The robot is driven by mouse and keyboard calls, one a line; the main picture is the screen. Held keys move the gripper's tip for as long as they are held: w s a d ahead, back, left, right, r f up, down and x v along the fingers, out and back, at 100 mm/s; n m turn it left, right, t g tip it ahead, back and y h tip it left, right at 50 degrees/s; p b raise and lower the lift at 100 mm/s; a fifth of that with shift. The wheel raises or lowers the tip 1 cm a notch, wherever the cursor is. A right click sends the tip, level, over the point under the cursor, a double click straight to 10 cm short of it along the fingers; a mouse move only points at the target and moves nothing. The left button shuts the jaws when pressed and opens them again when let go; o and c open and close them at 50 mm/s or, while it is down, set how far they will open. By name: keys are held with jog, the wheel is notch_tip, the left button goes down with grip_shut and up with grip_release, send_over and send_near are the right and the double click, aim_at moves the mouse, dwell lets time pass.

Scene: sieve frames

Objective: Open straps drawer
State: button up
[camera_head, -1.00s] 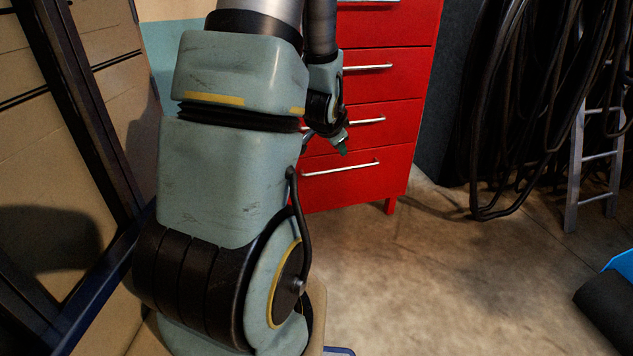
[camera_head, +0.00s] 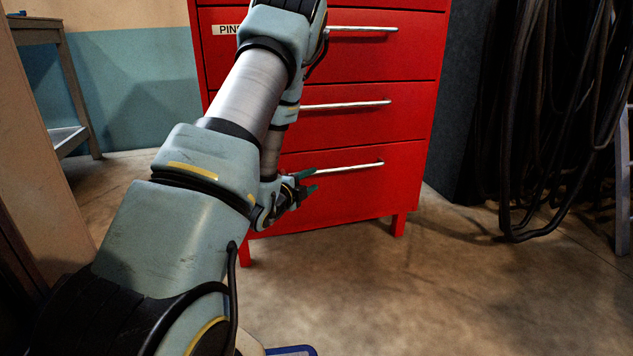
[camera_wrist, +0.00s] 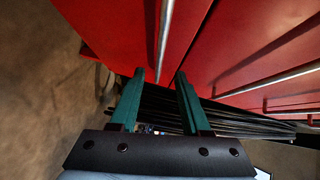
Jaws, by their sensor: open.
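A red drawer cabinet (camera_head: 400,70) shows several shut drawers with long silver bar handles. One upper drawer carries a partly covered label (camera_head: 228,29) starting with "PIN"; no label reading straps is visible. My gripper (camera_head: 309,181) is open, with green fingers, in front of the bottom drawer (camera_head: 370,195), by the left part of its handle (camera_head: 345,168). In the wrist view, the fingers of my gripper (camera_wrist: 159,75) point at the red fronts. The nearest handle (camera_wrist: 164,35) runs down to between the fingertips in the picture. I cannot tell whether they touch it.
Dark cables (camera_head: 520,130) hang to the right of the cabinet, near a ladder (camera_head: 624,180). A table (camera_head: 45,30) stands at the left by the wall. The concrete floor (camera_head: 450,290) in front of the cabinet is clear.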

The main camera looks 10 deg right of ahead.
aim_at(327, 171)
jog(key=b+x, duration=0.3)
jog(key=x, duration=0.8)
jog(key=shift+b, duration=0.3)
jog(key=shift+s, duration=0.1)
grip_shut()
dwell(0.8)
